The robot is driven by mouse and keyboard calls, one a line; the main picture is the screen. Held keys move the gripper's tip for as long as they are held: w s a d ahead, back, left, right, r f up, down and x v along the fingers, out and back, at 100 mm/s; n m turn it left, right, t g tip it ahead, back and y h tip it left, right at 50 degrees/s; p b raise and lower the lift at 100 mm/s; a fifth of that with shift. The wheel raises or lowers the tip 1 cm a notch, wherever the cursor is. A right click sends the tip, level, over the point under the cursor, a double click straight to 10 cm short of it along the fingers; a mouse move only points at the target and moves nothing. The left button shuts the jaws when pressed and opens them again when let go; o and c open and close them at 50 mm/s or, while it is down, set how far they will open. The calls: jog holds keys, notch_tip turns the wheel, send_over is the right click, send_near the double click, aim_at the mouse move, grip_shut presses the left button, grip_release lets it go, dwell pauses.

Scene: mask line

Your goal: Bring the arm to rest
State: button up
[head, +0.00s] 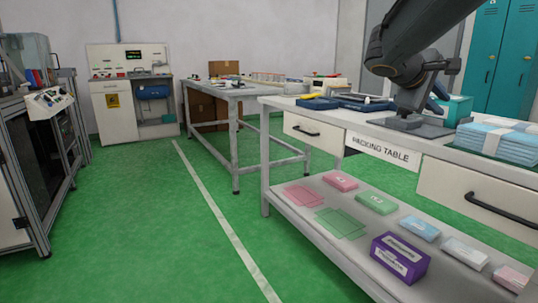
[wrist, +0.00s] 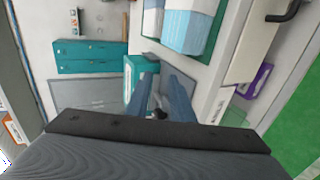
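My arm comes in from the upper right of the head view and hangs over the packing table (head: 278,103). In the wrist view, my gripper (wrist: 160,84) shows two blue fingers standing apart. Nothing is visible between their tips, so it looks open and empty. In the head view the gripper is partly hidden by my arm, with a bit of blue showing beside it. A stack of light-blue mask packs (head: 500,143) lies on the table right of my arm; it also shows in the wrist view (wrist: 188,30).
A teal bin (head: 460,108) stands behind my arm, before teal lockers (head: 500,55). The lower shelf holds coloured packs and a purple box (head: 400,260). A grey table (head: 215,90) stands further back, machines at left. Green floor (head: 150,220) is clear in the middle.

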jog(key=s+a+f+n+g+y, duration=0.1)
jog(key=s+a+f+y, duration=0.4)
jog(key=a+f, duration=0.6)
jog(key=s+a+f+g+y, duration=0.15)
jog(key=s+a+f, duration=0.55)
jog(key=a, duration=0.7)
jog(key=s+a+f+g+y, duration=0.25)
jog(key=s+a+f, duration=0.35)
jog(key=s+a, duration=0.4)
jog(key=s+a+f+g+y, duration=0.2)
jog(key=s+a+f+y, duration=0.25)
jog(key=s+a, duration=0.5)
jog(key=s+d+r+m+h+p, duration=0.2)
jog(key=d+r+m+p, duration=0.4)
jog(key=d+r+p, duration=1.6)
jog(key=shift+s+d+r+m+p, duration=0.25)
jog(key=shift+r+p, duration=1.6)
jog(key=shift+p, duration=3.3)
jog(key=shift+a, duration=0.1)
